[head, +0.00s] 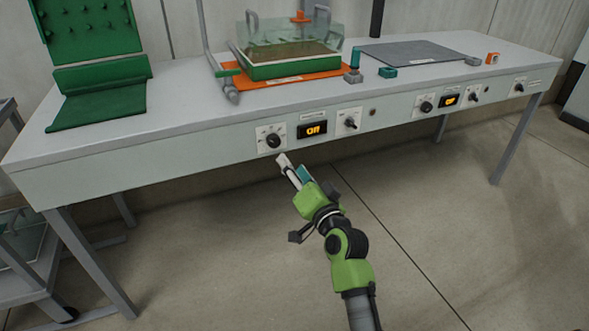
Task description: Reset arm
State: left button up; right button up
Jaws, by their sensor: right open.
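My right gripper (291,167) is on a green arm that comes up from the bottom of the head view. It is open and appears empty. Its tip is just below the left black knob (272,141) on the bench's front panel, and I cannot tell whether it touches the panel. To the right of that knob are a display (312,130) reading "Off" and a small switch (350,123). My left gripper is not in view.
The long grey bench (190,110) carries a green-based clear tank (290,62) on an orange mat, a dark grey mat (415,53) and a green pegboard stand (90,40). A grey cart (30,265) stands at lower left. Open floor (450,230) lies at right.

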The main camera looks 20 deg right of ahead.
dwell(0.3)
